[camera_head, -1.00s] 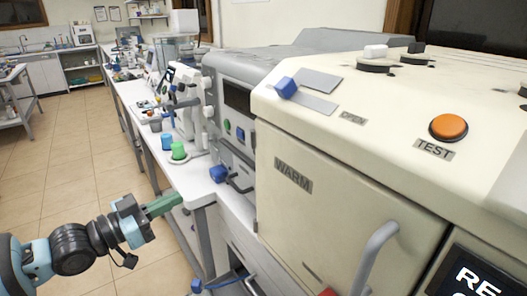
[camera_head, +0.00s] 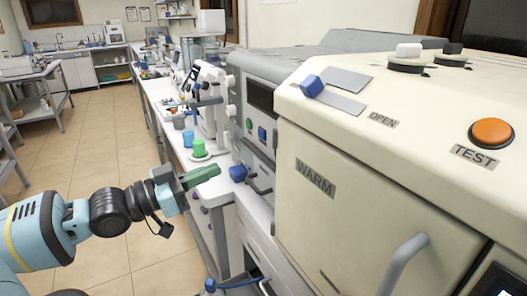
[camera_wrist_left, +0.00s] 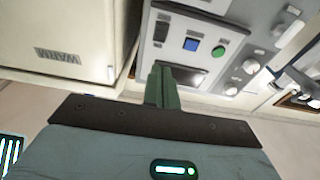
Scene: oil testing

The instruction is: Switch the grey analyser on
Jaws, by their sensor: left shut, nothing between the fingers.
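The grey analyser (camera_head: 300,66) stands behind the large cream machine. Its front has a dark display, a green button (camera_head: 249,124) and a blue button (camera_head: 262,133), with a blue knob (camera_head: 238,173) and a handle lower down. My left gripper (camera_head: 216,171) is shut and empty, its green fingers pointing at the analyser from the front left, below button height and apart from it. In the left wrist view the shut fingers (camera_wrist_left: 163,70) point toward the panel, where the blue button (camera_wrist_left: 191,44) and green button (camera_wrist_left: 218,51) show. My right gripper is out of view.
The cream machine (camera_head: 370,200) with WARM, OPEN and TEST labels fills the right; its curved handle (camera_head: 405,262) sticks out. A white bench (camera_head: 168,118) bears a green cup (camera_head: 199,148), a blue cup (camera_head: 188,139) and a microscope. The floor (camera_head: 110,165) at left is clear.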

